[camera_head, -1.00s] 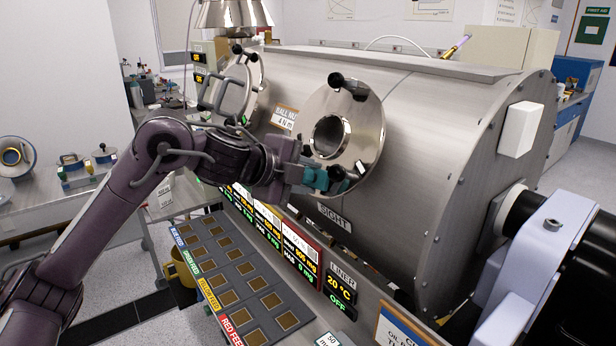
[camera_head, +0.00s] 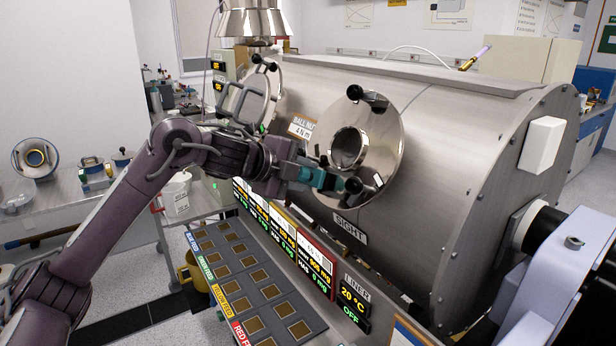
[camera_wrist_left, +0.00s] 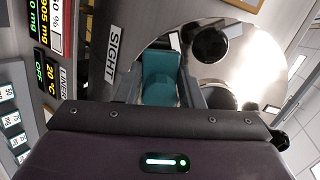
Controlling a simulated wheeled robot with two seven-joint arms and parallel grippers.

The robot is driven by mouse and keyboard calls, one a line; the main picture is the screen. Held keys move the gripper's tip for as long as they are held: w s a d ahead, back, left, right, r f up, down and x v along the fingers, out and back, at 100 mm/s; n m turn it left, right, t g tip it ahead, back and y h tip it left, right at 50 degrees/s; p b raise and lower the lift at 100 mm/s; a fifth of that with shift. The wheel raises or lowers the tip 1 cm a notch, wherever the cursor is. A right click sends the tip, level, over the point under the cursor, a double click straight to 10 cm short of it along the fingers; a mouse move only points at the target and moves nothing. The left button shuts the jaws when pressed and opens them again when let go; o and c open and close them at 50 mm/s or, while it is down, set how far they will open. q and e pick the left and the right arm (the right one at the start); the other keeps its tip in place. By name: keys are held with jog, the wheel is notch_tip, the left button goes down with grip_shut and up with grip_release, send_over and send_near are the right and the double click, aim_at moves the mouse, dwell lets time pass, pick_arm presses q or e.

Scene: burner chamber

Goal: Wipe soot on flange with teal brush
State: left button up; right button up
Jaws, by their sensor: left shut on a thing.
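My left gripper (camera_head: 300,176) is shut on the teal brush (camera_head: 322,180), which points toward the lower part of the round steel flange (camera_head: 385,150) on the chamber. The brush (camera_wrist_left: 160,78) also shows between the fingers in the left wrist view, in front of the shiny flange face (camera_wrist_left: 238,72). The brush tip is at or very near the flange's lower left rim; I cannot tell whether it touches. No soot can be made out on the visible flange face. My right gripper is not in view.
The steel chamber (camera_head: 470,130) fills the right. A second flange with a handle (camera_head: 245,98) stands left of this one. Dark clamp knobs (camera_head: 354,92) stick out from the rim. Below are a display panel (camera_head: 290,240) and a tray of square pads (camera_head: 250,275).

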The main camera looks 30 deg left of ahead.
pick_arm(q)
jog(key=shift+a+v, duration=0.15)
jog(key=shift+v, duration=1.35)
jog(key=shift+a+v, duration=0.2)
jog(key=shift+v, duration=1.25)
jog(key=shift+w, duration=0.15)
jog(key=b+v, duration=0.1)
jog(key=v, duration=0.2)
jog(key=shift+a, duration=0.2)
jog(key=shift+w+d+f, duration=0.1)
jog(key=shift+w, duration=0.05)
jog(key=shift+d+p+x, duration=0.15)
jog(key=shift+p+x, duration=0.55)
jog(key=shift+x, duration=0.95)
jog(key=shift+d+p+x, duration=0.15)
jog(key=shift+p+x, duration=0.55)
jog(key=shift+x, duration=1)
